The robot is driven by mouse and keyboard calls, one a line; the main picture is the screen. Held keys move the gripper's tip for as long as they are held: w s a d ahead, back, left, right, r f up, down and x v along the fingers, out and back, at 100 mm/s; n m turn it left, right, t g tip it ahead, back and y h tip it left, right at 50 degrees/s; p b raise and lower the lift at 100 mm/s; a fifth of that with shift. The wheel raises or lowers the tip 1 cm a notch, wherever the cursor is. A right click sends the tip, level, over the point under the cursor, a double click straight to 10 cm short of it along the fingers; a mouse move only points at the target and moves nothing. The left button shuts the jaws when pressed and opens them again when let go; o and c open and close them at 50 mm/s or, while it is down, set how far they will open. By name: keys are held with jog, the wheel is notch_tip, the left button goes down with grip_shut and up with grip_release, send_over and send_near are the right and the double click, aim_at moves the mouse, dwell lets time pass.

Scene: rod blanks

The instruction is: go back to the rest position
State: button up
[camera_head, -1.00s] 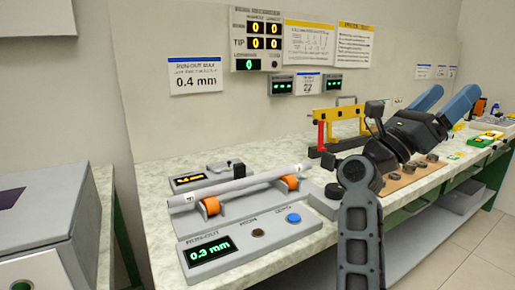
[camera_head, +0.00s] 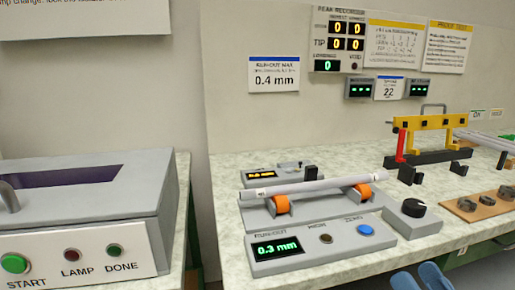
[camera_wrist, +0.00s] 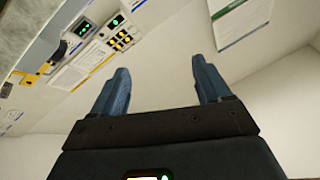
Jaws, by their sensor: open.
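My gripper (camera_wrist: 162,92) is open and empty in the wrist view, its two blue fingers spread apart against the wall. In the head view only blue finger parts (camera_head: 420,277) show at the bottom edge, in front of the bench. A grey rod (camera_head: 312,186) lies across the orange rollers of the run-out gauge (camera_head: 290,262), whose display reads 0.3 mm. My gripper is apart from the rod.
A grey machine (camera_head: 75,230) with START, LAMP and DONE stands at the left. A yellow and red frame (camera_head: 425,122) stands at the back right. A brown board (camera_head: 480,207) with dark round pieces lies at the right. The peak recorder (camera_head: 338,42) hangs on the wall.

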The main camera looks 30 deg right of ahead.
jog(key=s+a+f+n+g+y, duration=0.2)
jog(key=s+a+f+n+g, duration=0.1)
jog(key=s+a+f+g, duration=0.25)
jog(key=s+a+f+n+g+y, duration=0.25)
jog(key=s+a+f, duration=0.25)
jog(key=s+a, duration=0.3)
notch_tip(320, 180, up, 13)
jog(key=s+d+p, duration=0.1)
jog(key=p, duration=1.2)
jog(key=shift+s+d+n, duration=0.15)
jog(key=shift+s+n, duration=0.05)
jog(key=shift+n, duration=0.25)
